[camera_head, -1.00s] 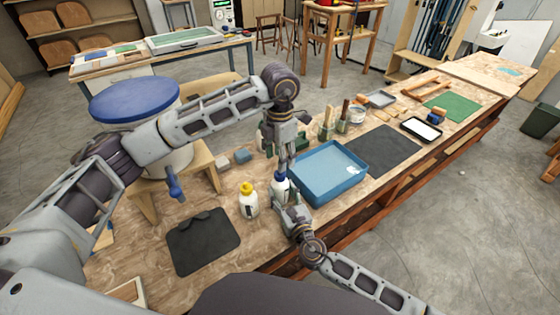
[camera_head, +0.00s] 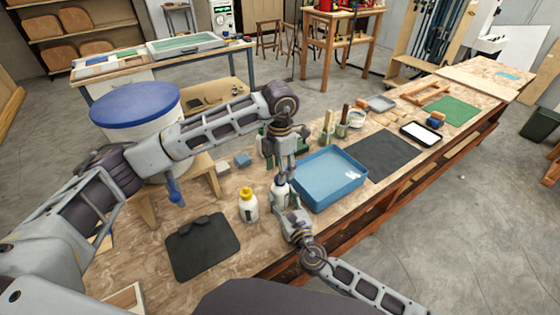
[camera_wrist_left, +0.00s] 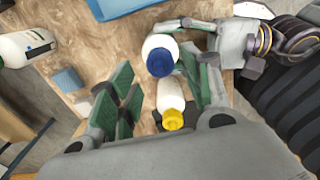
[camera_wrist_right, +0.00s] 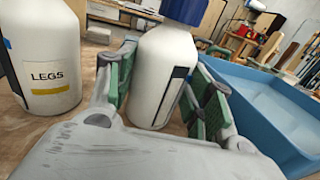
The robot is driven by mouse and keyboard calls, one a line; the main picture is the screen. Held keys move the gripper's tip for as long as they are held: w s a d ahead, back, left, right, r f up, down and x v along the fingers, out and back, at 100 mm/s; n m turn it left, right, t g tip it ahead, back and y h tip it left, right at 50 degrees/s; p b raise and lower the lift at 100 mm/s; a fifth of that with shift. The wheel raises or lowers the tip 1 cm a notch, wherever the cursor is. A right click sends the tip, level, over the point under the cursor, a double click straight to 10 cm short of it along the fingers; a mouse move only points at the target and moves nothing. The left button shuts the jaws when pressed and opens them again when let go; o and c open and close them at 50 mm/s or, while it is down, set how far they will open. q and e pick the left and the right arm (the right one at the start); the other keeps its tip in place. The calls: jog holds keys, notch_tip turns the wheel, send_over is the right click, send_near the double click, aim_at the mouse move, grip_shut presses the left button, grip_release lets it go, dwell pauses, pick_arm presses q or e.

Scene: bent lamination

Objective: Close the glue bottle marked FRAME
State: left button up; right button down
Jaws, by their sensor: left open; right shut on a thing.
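A white bottle with a blue cap (camera_head: 279,190) stands upright on the bench. My right gripper (camera_head: 287,212) is shut around its body. In the right wrist view the held bottle (camera_wrist_right: 160,75) shows only the edge of a dark-bordered label; its word cannot be read. My left gripper (camera_head: 281,165) is just above the cap. In the left wrist view its fingers (camera_wrist_left: 162,90) are spread, with the blue cap (camera_wrist_left: 160,62) in sight beyond them. A yellow-capped bottle (camera_head: 248,206) stands to the left; in the right wrist view its label reads LEGS (camera_wrist_right: 46,75).
A blue tray (camera_head: 330,180) stands close right of the held bottle. A black mat (camera_head: 203,248) lies at the front left. Small blocks (camera_head: 242,159) lie behind the bottles. A large blue-lidded bucket (camera_head: 135,105) stands at the left. Another labelled bottle (camera_wrist_left: 25,46) shows in the left wrist view.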

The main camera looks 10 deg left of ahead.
pick_arm(q)
jog(key=shift+f, duration=2.1)
grip_shut()
jog(key=shift+o, duration=0.5)
grip_release()
jog(key=shift+r, duration=0.1)
notch_tip(320, 180, up, 12)
